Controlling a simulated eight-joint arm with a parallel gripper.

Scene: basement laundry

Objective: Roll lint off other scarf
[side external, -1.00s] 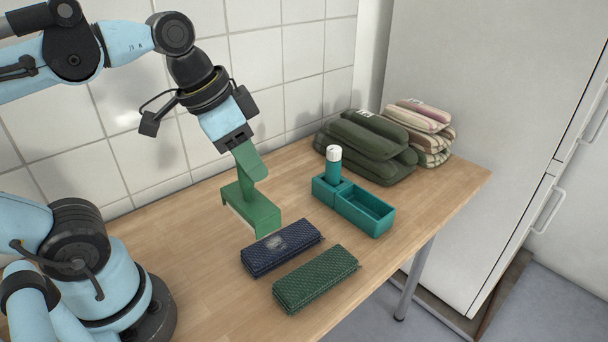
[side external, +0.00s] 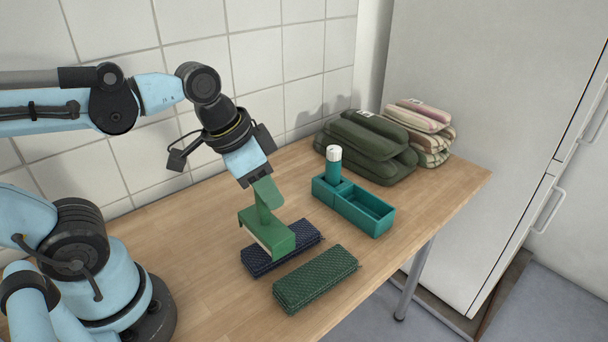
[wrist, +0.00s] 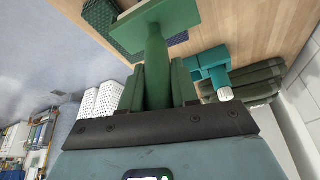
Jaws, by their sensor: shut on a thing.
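My gripper (side external: 260,181) is shut on the upright handle of a green lint roller (side external: 268,238), which has a wide flat head. In the wrist view the handle (wrist: 157,70) sits between my fingers. The roller's head is over the folded navy scarf (side external: 262,264) and hides much of its top; I cannot tell whether they touch. A folded green scarf (side external: 316,280) with a dotted pattern lies in front of the navy one, clear of the roller. Part of it shows in the wrist view (wrist: 99,14).
A teal caddy (side external: 379,224) with an empty tray and a white-capped bottle (side external: 333,165) stands to the right. Behind it are stacked dark green cloths (side external: 362,150) and striped folded cloths (side external: 433,146). A tiled wall is behind.

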